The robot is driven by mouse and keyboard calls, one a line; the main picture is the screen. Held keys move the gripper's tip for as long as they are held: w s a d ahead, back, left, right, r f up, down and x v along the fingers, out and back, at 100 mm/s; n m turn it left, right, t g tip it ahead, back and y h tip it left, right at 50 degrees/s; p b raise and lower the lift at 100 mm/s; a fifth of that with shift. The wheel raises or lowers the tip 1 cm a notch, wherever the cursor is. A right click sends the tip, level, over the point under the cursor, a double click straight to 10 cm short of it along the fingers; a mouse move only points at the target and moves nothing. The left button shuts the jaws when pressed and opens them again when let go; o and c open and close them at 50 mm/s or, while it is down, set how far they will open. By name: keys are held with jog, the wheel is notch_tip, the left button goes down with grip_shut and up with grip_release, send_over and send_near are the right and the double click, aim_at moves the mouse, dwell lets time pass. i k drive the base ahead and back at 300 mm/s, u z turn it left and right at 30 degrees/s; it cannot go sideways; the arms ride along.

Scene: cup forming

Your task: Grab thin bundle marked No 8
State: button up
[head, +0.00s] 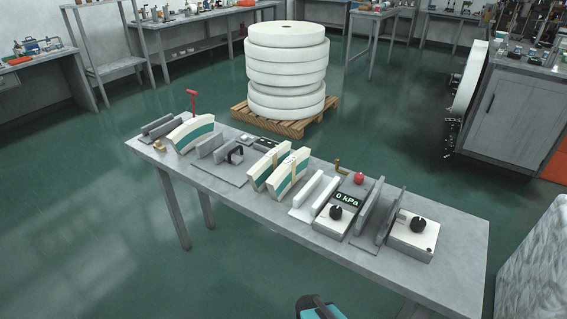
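Curved cream bundles with green bands stand on the long grey table (330,265). One single bundle (192,134) is in the left part of the table. My gripper is not visible; only a dark and teal part, probably of my arm, shows at the bottom edge.
Grey upright plates, a "0 kPa" box (334,219), another knob box (408,238), a red ball (359,178) and a red-topped post (192,98) crowd the table. White rolls (286,68) stand on a pallet behind. The table's front strip and nearby floor are clear.

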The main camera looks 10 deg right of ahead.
aim_at(258, 175)
jog(key=u, duration=0.1)
jog(key=k, duration=0.55)
jog(key=u, duration=0.55)
jog(key=k, duration=0.8)
jog(key=u, duration=0.35)
jog(key=i, duration=0.7)
jog(key=u, duration=0.45)
jog(key=i, duration=0.85)
jog(key=u, duration=0.5)
